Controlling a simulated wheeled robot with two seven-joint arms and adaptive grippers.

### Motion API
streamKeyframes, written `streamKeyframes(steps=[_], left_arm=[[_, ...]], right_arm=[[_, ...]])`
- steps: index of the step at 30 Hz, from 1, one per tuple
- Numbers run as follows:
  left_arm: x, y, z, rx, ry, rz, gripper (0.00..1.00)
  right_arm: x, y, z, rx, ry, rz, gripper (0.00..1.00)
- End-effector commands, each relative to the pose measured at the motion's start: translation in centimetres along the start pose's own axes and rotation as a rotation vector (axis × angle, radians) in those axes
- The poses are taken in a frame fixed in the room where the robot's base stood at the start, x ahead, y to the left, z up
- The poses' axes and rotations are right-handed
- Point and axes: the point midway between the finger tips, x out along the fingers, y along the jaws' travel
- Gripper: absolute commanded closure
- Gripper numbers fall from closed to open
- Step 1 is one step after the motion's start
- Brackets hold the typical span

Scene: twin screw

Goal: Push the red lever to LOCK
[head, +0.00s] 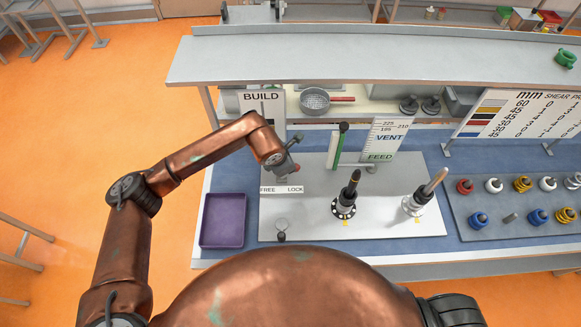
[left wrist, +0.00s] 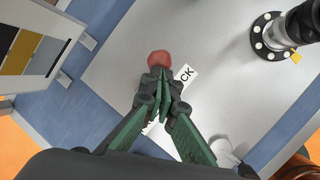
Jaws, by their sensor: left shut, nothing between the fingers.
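The lever's red knob (head: 297,167) shows just beside my left gripper (head: 288,170) in the head view. In the left wrist view the red knob (left wrist: 160,58) sits right at the tips of my left gripper (left wrist: 162,82), whose green fingers are closed together with nothing between them. I cannot tell whether they touch the knob. The FREE / LOCK label (head: 281,189) lies on the grey plate below the gripper, and the knob appears above its LOCK end. In the left wrist view the fingers partly cover the label (left wrist: 186,73). The lever's shaft is hidden. My right gripper is out of view.
Two upright posts on round bases, one dark (head: 350,190) and one with a tan handle (head: 428,190), stand to the right on the plate (head: 390,225). A purple tray (head: 223,222) is at left. The BUILD board (head: 262,105) and the VENT/FEED gauge (head: 388,140) stand behind.

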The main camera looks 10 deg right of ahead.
Motion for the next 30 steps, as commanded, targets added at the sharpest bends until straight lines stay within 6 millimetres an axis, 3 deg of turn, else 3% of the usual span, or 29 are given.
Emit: streamKeyframes(steps=[8, 15, 21, 30], left_arm=[[-2.7, 0.3, -1.9, 0.012, -0.001, -0.002, 1.0], [-7.8, 0.0, -1.3, 0.019, -0.005, -0.002, 1.0], [-11.1, -0.1, -1.1, 0.017, -0.004, -0.003, 1.0], [-12.6, -0.2, -1.0, 0.015, -0.004, -0.005, 1.0]], right_arm=[[-0.4, 0.0, -0.1, 0.0, 0.001, 0.0, 0.63], [0.7, -0.4, 0.1, 0.001, -0.001, -0.003, 0.63], [1.2, -0.5, 0.1, 0.002, -0.001, -0.005, 0.63], [1.3, -0.5, 0.2, 0.002, -0.002, -0.005, 0.63]])
